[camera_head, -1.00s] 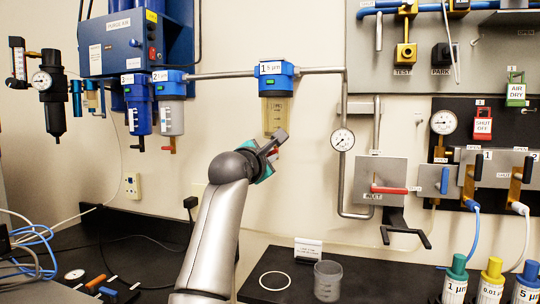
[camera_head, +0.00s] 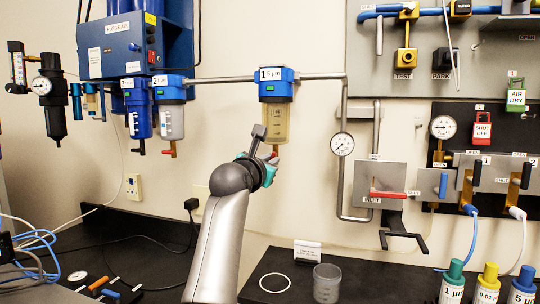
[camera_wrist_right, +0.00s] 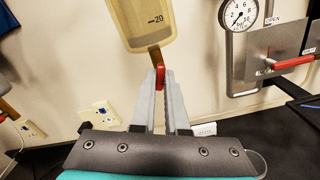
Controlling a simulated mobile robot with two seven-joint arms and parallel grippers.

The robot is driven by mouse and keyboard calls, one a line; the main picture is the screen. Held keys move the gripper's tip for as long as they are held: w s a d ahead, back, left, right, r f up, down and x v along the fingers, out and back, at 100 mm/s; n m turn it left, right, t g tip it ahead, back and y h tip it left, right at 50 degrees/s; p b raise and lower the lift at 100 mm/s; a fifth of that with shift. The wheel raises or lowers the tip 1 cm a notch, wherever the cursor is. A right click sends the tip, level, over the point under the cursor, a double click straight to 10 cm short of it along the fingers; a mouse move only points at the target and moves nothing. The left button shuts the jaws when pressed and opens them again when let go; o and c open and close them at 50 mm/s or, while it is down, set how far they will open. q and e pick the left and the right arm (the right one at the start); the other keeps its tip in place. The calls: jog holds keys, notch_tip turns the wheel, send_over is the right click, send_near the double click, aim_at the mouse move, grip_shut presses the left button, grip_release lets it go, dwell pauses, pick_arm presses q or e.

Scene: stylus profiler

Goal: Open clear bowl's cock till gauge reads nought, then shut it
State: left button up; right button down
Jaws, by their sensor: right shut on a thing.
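The filter marked 1, 5 µm (camera_head: 277,84) hangs on the wall pipe under a blue head. Its clear, yellowish bowl (camera_head: 275,122) also shows in the right wrist view (camera_wrist_right: 140,22). A brass drain cock (camera_wrist_right: 155,57) with a red lever (camera_wrist_right: 160,77) is under the bowl. My right gripper (camera_head: 267,147) is just below the bowl; in the wrist view its jaws (camera_wrist_right: 162,80) are shut on the red lever. A round gauge (camera_head: 342,144) is on the pipe at the right; its dial shows closer in the wrist view (camera_wrist_right: 238,14), but I cannot read it surely. My left gripper is out of view.
Filters 2 (camera_head: 171,120) and 3 (camera_head: 138,107) hang to the left. An inlet plate with a red handle (camera_head: 388,194) is to the right. A clear beaker (camera_head: 327,283) and a white ring (camera_head: 275,281) are on the black bench below. The wall around the bowl is clear.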

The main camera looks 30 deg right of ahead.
jog(key=shift+r+n+p, duration=0.1)
jog(key=shift+n+p, duration=0.95)
jog(key=shift+n, duration=0.55)
jog(key=c, duration=0.9)
grip_release()
